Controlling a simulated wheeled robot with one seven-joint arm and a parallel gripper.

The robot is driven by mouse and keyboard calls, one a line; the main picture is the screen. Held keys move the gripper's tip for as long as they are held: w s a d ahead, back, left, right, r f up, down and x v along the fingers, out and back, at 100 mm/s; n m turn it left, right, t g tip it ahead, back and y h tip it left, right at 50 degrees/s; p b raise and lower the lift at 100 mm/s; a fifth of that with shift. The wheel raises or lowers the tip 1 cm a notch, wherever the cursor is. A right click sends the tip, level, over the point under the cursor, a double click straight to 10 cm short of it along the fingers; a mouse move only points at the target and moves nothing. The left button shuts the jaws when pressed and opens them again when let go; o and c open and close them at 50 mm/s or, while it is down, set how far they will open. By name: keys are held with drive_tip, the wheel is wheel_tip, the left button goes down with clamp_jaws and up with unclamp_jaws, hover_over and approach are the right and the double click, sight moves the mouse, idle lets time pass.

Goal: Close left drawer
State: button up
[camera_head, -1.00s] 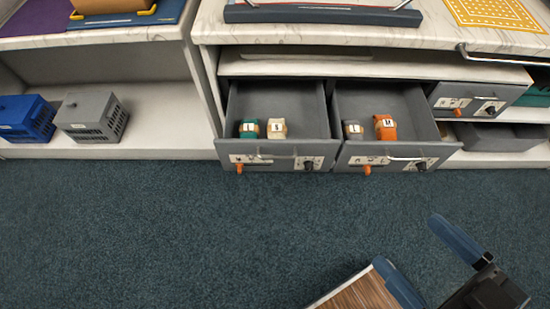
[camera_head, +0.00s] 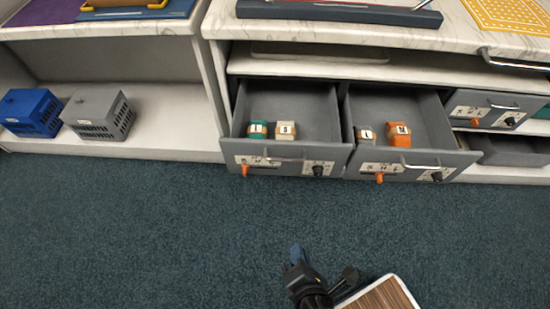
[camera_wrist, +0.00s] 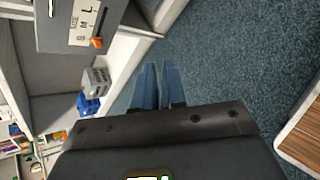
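The left drawer (camera_head: 250,154) is pulled out below the white counter in the head view. It holds a teal item (camera_head: 258,130) and a cream item (camera_head: 286,130). Its grey front has a bar handle, an orange slider and a black knob. My gripper (camera_head: 296,252) is in front of and below it, over the carpet, apart from the drawer. In the wrist view its blue fingers (camera_wrist: 158,86) lie side by side with almost no gap and hold nothing. A grey drawer front (camera_wrist: 56,28) with an orange slider shows upper left there, probably the left drawer.
The right drawer (camera_head: 455,160) is also open, with a grey and an orange item inside. A closed drawer (camera_head: 495,110) is farther right. Blue (camera_head: 32,112) and grey (camera_head: 97,115) crates sit on the left shelf. A wood-topped piece (camera_head: 385,295) stands near my gripper. The carpet is otherwise clear.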

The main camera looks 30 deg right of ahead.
drive_tip(key=w+n+h, duration=0.1)
drive_tip(key=w, duration=0.1)
drive_tip(key=w+a+n+t, duration=0.1)
drive_tip(key=w, duration=0.1)
drive_tip(key=w+a+n+t+h+b, duration=0.1)
drive_tip(key=w+n, duration=0.1)
drive_tip(key=shift+w+r+h, duration=0.3)
drive_tip(key=shift+w+r, duration=0.05)
drive_tip(key=shift+w, duration=0.05)
clamp_jaws()
drive_tip(key=n+t+h, duration=0.3)
drive_tip(key=n+t, duration=0.1)
approach(259, 147)
drive_tip(key=b+x, duration=0.1)
drive_tip(key=x, duration=0.6)
drive_tip(key=shift+a, duration=0.1)
drive_tip(key=shift+w+d+f+b, duration=0.1)
drive_tip(key=shift+w+d+b, duration=0.25)
drive_tip(key=shift+w, duration=0.2)
drive_tip(key=b+x, duration=0.8)
drive_tip(key=x, duration=1.5)
